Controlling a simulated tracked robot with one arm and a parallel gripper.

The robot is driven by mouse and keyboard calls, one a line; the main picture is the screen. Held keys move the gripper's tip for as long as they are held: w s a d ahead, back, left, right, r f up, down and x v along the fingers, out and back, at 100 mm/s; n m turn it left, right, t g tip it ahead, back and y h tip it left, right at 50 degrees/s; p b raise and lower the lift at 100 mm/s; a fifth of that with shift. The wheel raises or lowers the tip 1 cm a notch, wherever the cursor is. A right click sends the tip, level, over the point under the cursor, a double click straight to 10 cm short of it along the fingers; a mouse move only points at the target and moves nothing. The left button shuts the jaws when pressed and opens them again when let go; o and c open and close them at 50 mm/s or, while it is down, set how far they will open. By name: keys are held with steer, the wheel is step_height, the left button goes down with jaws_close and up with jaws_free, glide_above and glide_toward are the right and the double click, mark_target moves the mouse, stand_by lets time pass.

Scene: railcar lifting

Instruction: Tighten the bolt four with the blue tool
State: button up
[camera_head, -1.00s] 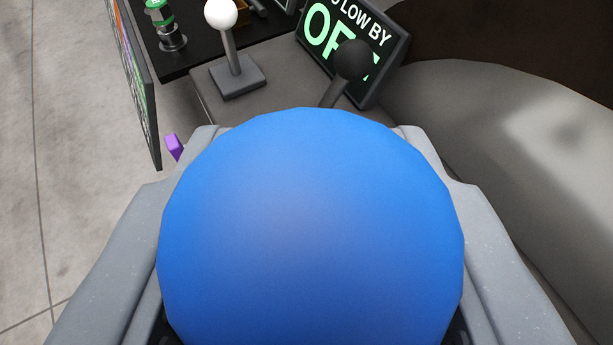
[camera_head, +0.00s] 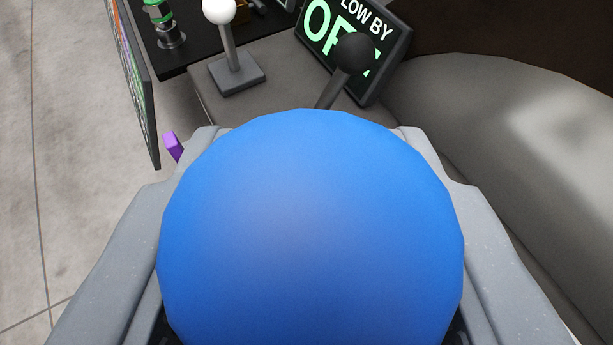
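My gripper (camera_head: 310,240) fills the lower middle of the head camera view, with a grey finger on each side. A large blue ball-shaped end, which I take as the blue tool (camera_head: 310,225), sits between the fingers, and they are shut on it. The rest of the tool is hidden behind the ball. A bolt with a green top (camera_head: 165,25) stands on a black surface at the upper left. I cannot tell which number it has.
A white-knobbed lever (camera_head: 228,50) on a grey base stands beyond the tool. A black-knobbed lever (camera_head: 350,60) stands before a screen (camera_head: 385,50) with green lettering. A dark panel edge (camera_head: 142,90) and a purple piece (camera_head: 173,146) are at left. A grey rounded body (camera_head: 500,130) fills the right.

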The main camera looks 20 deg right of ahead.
steer(key=shift+f, duration=0.5)
stand_by(1.0)
steer(key=shift+r, duration=0.15)
steer(key=shift+r+p, duration=2.35)
steer(key=shift+r, duration=1.1)
steer(key=shift+d, duration=0.1)
